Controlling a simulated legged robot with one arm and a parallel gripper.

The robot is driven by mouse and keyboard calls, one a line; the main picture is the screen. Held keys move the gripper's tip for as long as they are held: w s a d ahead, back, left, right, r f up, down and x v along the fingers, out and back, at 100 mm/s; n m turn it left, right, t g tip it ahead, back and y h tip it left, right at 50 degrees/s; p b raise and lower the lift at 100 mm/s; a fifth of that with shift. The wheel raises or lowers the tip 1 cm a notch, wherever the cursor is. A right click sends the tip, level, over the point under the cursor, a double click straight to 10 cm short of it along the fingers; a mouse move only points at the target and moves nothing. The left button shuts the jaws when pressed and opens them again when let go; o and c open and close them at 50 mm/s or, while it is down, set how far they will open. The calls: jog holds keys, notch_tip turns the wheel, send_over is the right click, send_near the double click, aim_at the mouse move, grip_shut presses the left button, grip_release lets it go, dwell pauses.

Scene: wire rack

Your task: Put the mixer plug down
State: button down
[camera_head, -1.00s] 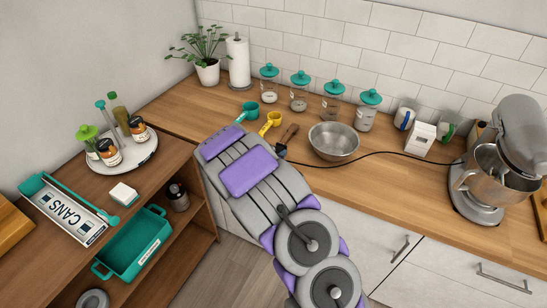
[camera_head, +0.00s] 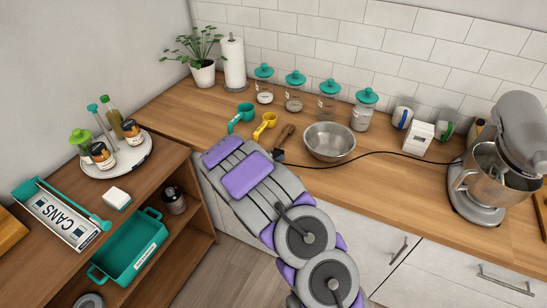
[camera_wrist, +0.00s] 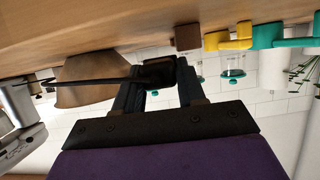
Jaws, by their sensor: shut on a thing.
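The black mixer plug (camera_wrist: 157,73) sits between the two dark fingers of my gripper (camera_wrist: 158,88) in the wrist view, which looks upside down. The plug is close to the wooden counter; I cannot tell if it touches. In the head view my arm hides most of the gripper, and the dark plug (camera_head: 278,155) shows just past its end, near the counter's front edge. The black cord (camera_head: 375,154) runs right from it to the stand mixer (camera_head: 520,140). The cord (camera_wrist: 85,81) also shows in the wrist view.
A metal bowl (camera_head: 329,142) stands right of the plug. Teal-lidded jars (camera_head: 328,101) line the wall. Bare counter (camera_head: 400,185) lies in front of the cord.

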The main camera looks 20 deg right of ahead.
jog(key=c, duration=1.1)
grip_release()
jog(key=shift+a+f, duration=0.15)
jog(key=o, duration=0.4)
jog(key=shift+a+r, duration=0.2)
jog(key=shift+a, duration=0.9)
jog(key=shift+o, duration=0.2)
jog(key=shift+d+r, duration=0.1)
jog(key=shift+d, duration=0.6)
jog(key=shift+r, duration=0.2)
jog(key=p+v, duration=0.1)
jog(key=v, duration=1)
jog(key=shift+s+a+p, duration=0.2)
jog(key=shift+s+p, duration=0.1)
jog(key=shift+p, duration=0.05)
